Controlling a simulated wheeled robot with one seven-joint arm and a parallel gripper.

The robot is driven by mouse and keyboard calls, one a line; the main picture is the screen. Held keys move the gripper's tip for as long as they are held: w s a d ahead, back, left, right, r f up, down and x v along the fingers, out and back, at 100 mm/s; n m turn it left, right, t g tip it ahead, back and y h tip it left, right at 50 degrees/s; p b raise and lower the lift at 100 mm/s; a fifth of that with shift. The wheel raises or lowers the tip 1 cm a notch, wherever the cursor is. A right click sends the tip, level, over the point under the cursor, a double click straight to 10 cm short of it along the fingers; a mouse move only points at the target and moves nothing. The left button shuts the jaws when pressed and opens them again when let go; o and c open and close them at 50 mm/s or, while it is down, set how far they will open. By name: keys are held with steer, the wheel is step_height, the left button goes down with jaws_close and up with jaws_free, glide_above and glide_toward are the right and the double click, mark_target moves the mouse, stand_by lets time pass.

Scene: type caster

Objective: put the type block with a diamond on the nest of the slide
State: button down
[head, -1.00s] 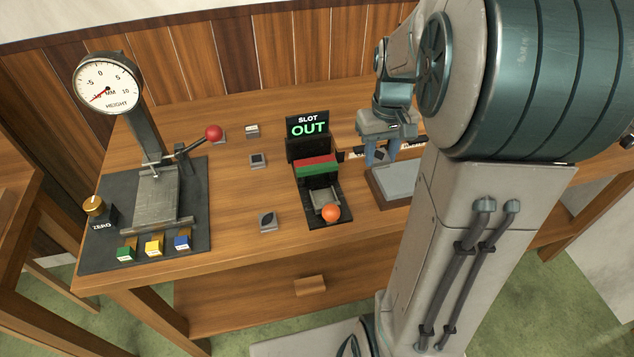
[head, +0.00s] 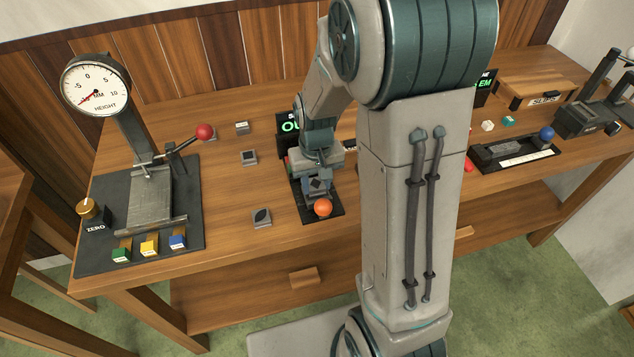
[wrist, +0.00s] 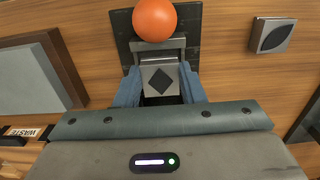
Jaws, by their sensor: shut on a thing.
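The type block with a diamond (wrist: 160,78) is a light grey square with a dark diamond on its upper face. My gripper (wrist: 160,92) is shut on it, one blue finger on each side. In the wrist view the block appears right at the slide (wrist: 122,38), just behind the orange ball knob (wrist: 154,19); I cannot tell whether it touches the nest. In the head view my gripper (head: 316,188) is over the black slide base (head: 309,215), behind the orange knob (head: 323,207). The nest is mostly hidden under the block and fingers.
A block with a leaf shape (head: 261,217) lies left of the slide; it also shows in the wrist view (wrist: 271,35). Other blocks (head: 249,157) lie farther back. The height gauge (head: 150,195) stands at left. A grey-topped tray (wrist: 32,78) lies beside the slide.

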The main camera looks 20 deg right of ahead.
steer(key=shift+f, duration=0.55)
